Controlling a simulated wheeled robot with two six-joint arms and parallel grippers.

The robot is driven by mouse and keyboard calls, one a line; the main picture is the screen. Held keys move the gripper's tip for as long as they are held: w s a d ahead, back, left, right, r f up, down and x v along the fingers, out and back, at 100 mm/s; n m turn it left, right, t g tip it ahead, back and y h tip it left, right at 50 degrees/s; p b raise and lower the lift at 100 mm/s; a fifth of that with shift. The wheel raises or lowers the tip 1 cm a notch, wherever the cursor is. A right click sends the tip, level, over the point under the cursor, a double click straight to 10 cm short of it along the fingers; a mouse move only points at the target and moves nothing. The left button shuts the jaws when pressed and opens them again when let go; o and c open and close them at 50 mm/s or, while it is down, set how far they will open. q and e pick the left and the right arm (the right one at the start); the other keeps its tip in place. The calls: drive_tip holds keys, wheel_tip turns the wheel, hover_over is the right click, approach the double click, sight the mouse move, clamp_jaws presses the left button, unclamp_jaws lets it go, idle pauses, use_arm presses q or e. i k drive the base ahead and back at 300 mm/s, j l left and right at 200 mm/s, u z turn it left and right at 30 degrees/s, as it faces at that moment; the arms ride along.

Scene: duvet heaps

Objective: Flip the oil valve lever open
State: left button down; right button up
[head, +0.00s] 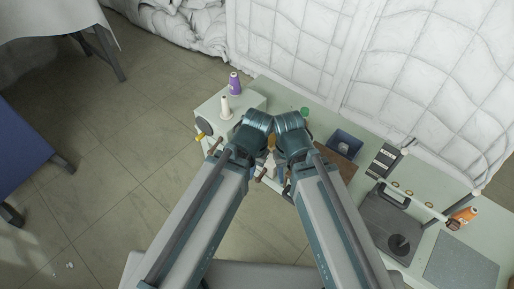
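My two arms reach forward from the bottom of the head view, and their wrists meet over the middle of a pale green worktop (463,263). The fingers of both grippers are hidden beneath the wrists and forearms, so I cannot tell what they touch. I cannot clearly pick out the oil valve or its lever. A dark grey unit (381,222) with a round black knob (399,245) sits on the worktop to the right of my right arm. Small brown and white parts show between the forearms, too covered to identify.
A purple spool (234,84) and a white spool (225,106) stand at the back left. A dark blue bin (345,144) and a labelled black panel (383,160) are right of the wrists. An orange spool (464,215) stands far right. White quilted padding (420,70) rises behind.

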sight(258, 179)
drive_tip(key=k+j+z, duration=0.1)
drive_tip(key=k+j, duration=0.15)
drive_tip(key=k, duration=0.25)
drive_tip(key=k+j+z, duration=0.1)
drive_tip(key=k+j, duration=0.15)
drive_tip(key=k, duration=0.25)
drive_tip(key=i+j+z, duration=0.2)
drive_tip(key=j, duration=0.15)
drive_tip(key=i+j+z, duration=0.15)
drive_tip(key=j, duration=0.25)
